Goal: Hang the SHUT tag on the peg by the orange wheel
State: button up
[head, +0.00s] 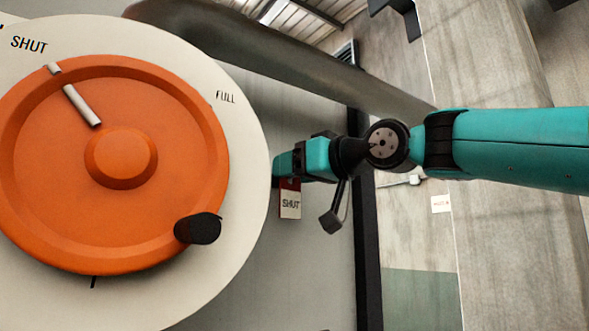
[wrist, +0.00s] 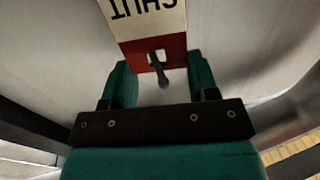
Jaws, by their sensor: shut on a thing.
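The SHUT tag (head: 290,204) is white with a red upper band and hangs below my gripper (head: 281,165), right of the orange wheel (head: 190,130). In the wrist view the tag (wrist: 145,22) lies between the green fingers of my gripper (wrist: 158,66), which is shut on its red end. A slot shows in the red band, and a thin grey peg (wrist: 161,76) with a rounded end shows at it. The peg seems to pass through the slot, but its base is hidden behind the tag. The peg is hidden in the head view.
The wheel sits on a round pale plate (head: 247,150) marked SHUT and FULL. A black knob (head: 198,228) sticks out from the wheel's lower right. A thick grey pipe (head: 270,62) runs above my gripper. A dark upright post (head: 368,260) stands behind my wrist.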

jog(key=o, duration=1.4)
jog(key=shift+c, duration=0.2)
jog(key=shift+d, duration=0.15)
